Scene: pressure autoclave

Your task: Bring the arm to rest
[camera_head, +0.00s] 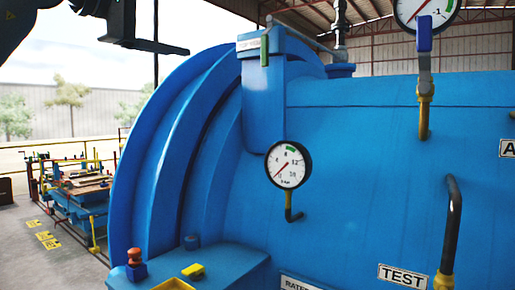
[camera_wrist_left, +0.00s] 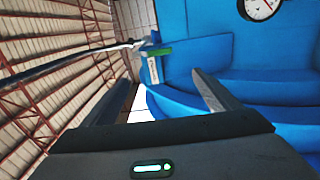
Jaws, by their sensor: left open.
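My left arm comes in at the top left of the head view, and its dark gripper (camera_head: 150,46) is in the air left of the blue autoclave (camera_head: 365,130). In the left wrist view the two fingers of this gripper (camera_wrist_left: 160,80) are spread apart with nothing between them. The autoclave's blue body (camera_wrist_left: 205,55) shows beyond the fingers. A blue bracket (camera_head: 262,105) with a small green handle (camera_head: 264,51) sits on top of the autoclave, and the green part (camera_wrist_left: 158,51) also shows beyond the fingertips. My right gripper is in neither view.
A round gauge (camera_head: 288,165) is on the vessel's side, another (camera_head: 425,12) at the top right. A blue-handled valve (camera_head: 425,45) and a dark lever (camera_head: 451,215) by the TEST label (camera_head: 402,276) stick out. Other equipment (camera_head: 82,195) stands far left.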

